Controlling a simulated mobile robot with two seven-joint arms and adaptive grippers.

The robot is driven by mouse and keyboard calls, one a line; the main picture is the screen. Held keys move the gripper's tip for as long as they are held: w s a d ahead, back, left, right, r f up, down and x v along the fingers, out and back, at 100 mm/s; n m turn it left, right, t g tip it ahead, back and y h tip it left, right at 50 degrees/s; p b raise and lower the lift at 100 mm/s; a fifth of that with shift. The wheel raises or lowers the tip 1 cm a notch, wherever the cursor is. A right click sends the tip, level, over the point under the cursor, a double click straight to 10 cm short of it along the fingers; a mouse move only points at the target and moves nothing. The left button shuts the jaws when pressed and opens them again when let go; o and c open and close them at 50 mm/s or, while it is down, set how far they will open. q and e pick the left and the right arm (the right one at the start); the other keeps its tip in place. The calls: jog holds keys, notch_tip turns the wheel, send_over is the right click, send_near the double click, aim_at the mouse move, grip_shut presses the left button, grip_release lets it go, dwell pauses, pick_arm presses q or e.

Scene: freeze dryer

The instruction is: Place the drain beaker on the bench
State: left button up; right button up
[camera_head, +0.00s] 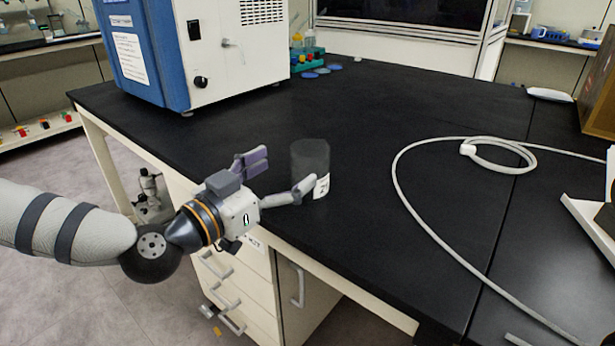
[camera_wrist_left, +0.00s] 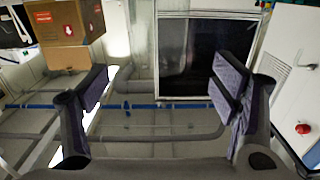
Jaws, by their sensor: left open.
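The drain beaker (camera_head: 310,156) is a dark, see-through cylinder with a white label low on its right side. It stands upright on the black bench (camera_head: 400,110), near the front edge. My left gripper (camera_head: 287,170) is open beside the beaker, on its left. One finger lies in front of the beaker's lower part, and the other is farther back to the left. Whether a finger touches the beaker I cannot tell. In the left wrist view both fingers (camera_wrist_left: 160,88) are spread wide; the beaker's outline is not clear there. My right gripper is not in view.
A blue and white machine (camera_head: 215,50) stands at the back left of the bench. Small bottles in a rack (camera_head: 307,55) are beside it. A pale hose (camera_head: 425,222) loops across the right side. The bench behind the beaker is clear.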

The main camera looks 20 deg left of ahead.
aim_at(310, 148)
pick_arm(q)
jog(key=x, duration=0.7)
jog(key=shift+w+d+r, duration=0.15)
jog(key=shift+d+r, duration=0.05)
jog(key=shift+r, duration=0.2)
jog(key=c, duration=1.4)
jog(key=shift+r, duration=0.25)
jog(key=s+d+r+p, duration=0.3)
jog(key=s+r+p, duration=0.4)
jog(key=s+r, duration=0.65)
jog(key=s+a+f+m+h, duration=0.1)
jog(key=s+f, duration=0.4)
jog(key=f, duration=0.3)
jog(key=s+a+f+g+h, duration=0.1)
jog(key=s+a+f, duration=0.1)
jog(key=s+f, duration=0.3)
notch_tip(310, 148, down, 3)
jog(key=shift+a+m+h, duration=0.3)
jog(key=shift+m, duration=0.1)
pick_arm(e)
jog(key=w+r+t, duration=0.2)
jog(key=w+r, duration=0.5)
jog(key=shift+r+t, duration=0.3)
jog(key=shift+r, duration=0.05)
